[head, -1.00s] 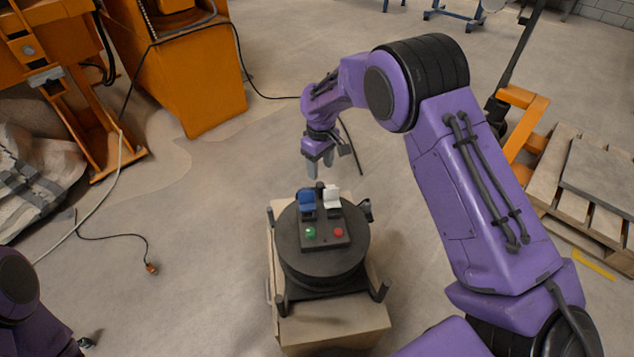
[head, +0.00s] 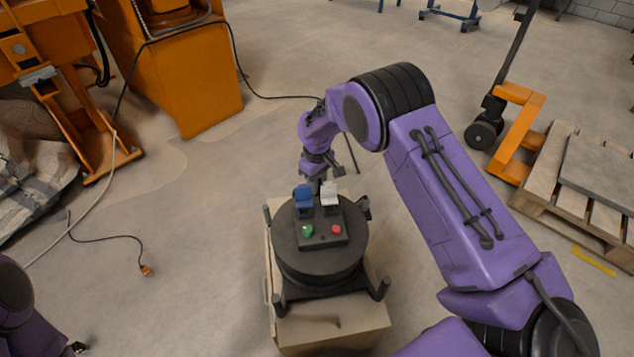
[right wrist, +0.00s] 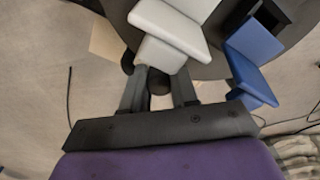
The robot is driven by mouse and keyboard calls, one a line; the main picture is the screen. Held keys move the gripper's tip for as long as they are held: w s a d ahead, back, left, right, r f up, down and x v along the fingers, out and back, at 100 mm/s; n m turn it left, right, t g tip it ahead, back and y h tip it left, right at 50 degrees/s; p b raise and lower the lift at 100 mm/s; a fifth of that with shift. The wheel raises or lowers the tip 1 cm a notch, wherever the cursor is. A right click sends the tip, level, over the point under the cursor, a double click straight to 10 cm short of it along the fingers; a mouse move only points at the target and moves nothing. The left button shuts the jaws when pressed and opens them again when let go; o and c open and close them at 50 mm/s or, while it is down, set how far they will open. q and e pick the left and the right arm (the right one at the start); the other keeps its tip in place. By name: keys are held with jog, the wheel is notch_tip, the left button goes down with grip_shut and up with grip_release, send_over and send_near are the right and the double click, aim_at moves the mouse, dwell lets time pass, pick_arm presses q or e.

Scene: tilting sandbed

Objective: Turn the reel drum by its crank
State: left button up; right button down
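The reel drum (head: 290,252) is a dark round drum on a stand. A panel on its top carries a blue and a white flap and a green and a red button. My right gripper (head: 315,183) is low at the drum's far side, its fingertips hidden behind the flaps. In the right wrist view its fingers (right wrist: 160,76) are apart, beside the white flap. A dark rounded knob (right wrist: 160,86), perhaps the crank's grip, shows between them; I cannot tell whether they touch it. My left gripper (head: 78,347) barely shows at the lower left.
The drum stands on a cardboard box (head: 335,332). An orange machine (head: 185,80) stands at the back left, with cables on the floor. A pallet jack (head: 515,135) and a wooden pallet (head: 560,190) are at the right. The floor around the box is mostly clear.

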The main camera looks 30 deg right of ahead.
jog(key=shift+w+a+r+n+p, duration=0.25)
jog(key=shift+a+n+p, duration=0.3)
jog(key=shift+p, duration=0.2)
jog(key=shift+a+f+n, duration=0.15)
jog(key=shift+a+n, duration=0.1)
jog(key=shift+f, duration=0.15)
jog(key=c, duration=0.9)
grip_release()
jog(key=shift+o, duration=0.2)
